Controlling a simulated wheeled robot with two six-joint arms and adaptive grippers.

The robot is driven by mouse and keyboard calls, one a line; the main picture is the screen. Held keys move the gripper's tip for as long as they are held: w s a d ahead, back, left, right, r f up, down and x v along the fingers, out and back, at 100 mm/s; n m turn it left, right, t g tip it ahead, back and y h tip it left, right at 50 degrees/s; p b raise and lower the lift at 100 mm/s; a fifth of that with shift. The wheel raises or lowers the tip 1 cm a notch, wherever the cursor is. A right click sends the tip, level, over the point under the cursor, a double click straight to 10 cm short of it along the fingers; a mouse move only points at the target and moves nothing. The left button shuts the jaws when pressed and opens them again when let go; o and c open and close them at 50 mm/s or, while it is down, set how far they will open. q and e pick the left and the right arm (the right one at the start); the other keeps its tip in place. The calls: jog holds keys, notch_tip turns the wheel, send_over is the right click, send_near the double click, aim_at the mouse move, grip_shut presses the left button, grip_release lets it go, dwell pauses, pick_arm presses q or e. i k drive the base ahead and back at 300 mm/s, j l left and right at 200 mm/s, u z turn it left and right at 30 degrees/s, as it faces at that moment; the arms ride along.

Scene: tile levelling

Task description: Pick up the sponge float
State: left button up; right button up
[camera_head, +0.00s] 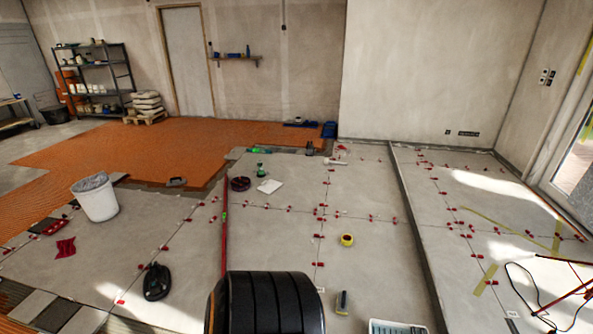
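I cannot pick out the sponge float with certainty. A small block, dark with a yellowish part (342,302), lies on the grey tiles near the bottom middle; it is too small to name surely. A grey tool (176,182) lies at the edge of the orange matting and is also too small to identify. Neither of my grippers is in view, and nothing is seen being held.
A white bucket (96,199) stands at the left. A black knee-pad-like item (157,282), a yellow tape roll (347,240) and a white tray (397,327) are on the tiles. Red levelling clips line the joints. A long red bar (224,225) lies left of middle.

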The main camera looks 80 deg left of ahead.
aim_at(343, 299)
jog(key=u, duration=1.95)
